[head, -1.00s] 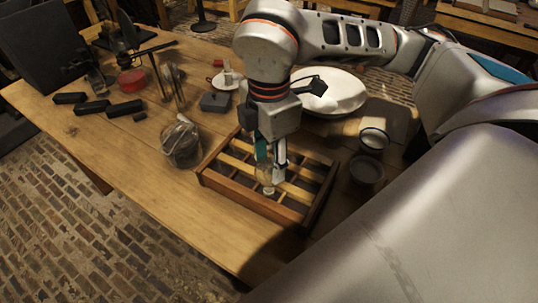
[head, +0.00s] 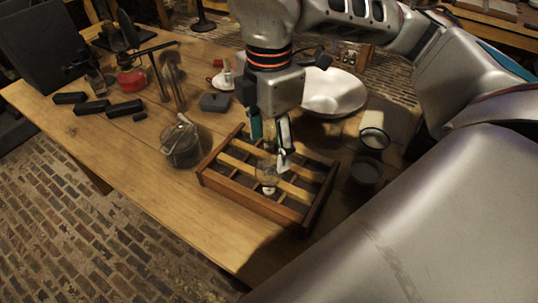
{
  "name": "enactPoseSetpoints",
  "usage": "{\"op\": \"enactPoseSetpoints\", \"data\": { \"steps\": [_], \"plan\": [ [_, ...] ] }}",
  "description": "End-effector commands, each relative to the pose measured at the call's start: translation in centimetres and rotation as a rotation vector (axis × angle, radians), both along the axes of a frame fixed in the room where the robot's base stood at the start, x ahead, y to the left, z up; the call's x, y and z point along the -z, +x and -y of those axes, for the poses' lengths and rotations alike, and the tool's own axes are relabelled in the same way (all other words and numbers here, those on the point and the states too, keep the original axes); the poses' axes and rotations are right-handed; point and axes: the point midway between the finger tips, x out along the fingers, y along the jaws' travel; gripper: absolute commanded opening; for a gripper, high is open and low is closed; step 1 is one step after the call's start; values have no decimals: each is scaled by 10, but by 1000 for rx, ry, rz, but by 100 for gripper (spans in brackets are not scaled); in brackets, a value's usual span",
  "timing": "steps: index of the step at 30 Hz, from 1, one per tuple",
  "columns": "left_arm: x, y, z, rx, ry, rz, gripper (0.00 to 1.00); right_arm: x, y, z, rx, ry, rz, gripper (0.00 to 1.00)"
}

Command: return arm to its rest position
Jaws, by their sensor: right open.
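My right gripper (head: 270,134) is open above the wooden divided crate (head: 252,205), its fingers spread and pointing down. A small clear glass jar (head: 267,176) stands in a compartment near the middle of the crate, below the fingers. The fingers look clear of the jar, though one fingertip overlaps its top edge in the picture. My right arm reaches in from the right and hides part of the table behind it. My left gripper is not in view.
A glass jar with a lid (head: 181,143) stands left of the crate. Black blocks (head: 92,107) lie at left. The front left tabletop is clear.

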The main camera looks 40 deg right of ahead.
Motion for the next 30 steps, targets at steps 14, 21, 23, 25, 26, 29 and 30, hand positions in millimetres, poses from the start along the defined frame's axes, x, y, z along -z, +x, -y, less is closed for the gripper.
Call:
{"op": "enactPoseSetpoints", "data": {
  "steps": [14,21,23,25,26,29,30],
  "plan": [
    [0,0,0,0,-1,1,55,-68,0,0,-2,0,0,59],
    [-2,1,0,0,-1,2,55,-72,-1,0,-2,0,0,59],
    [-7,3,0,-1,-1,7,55,-78,-1,0,-2,0,6,59],
    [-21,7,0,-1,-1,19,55,-92,-2,0,-2,0,18,59],
    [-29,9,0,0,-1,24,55,-100,-3,0,-2,-1,24,59],
    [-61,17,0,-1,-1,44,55,-133,-5,0,-1,0,44,59],
    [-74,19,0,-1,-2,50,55,-146,-6,0,-1,0,49,59]
  ]
}}
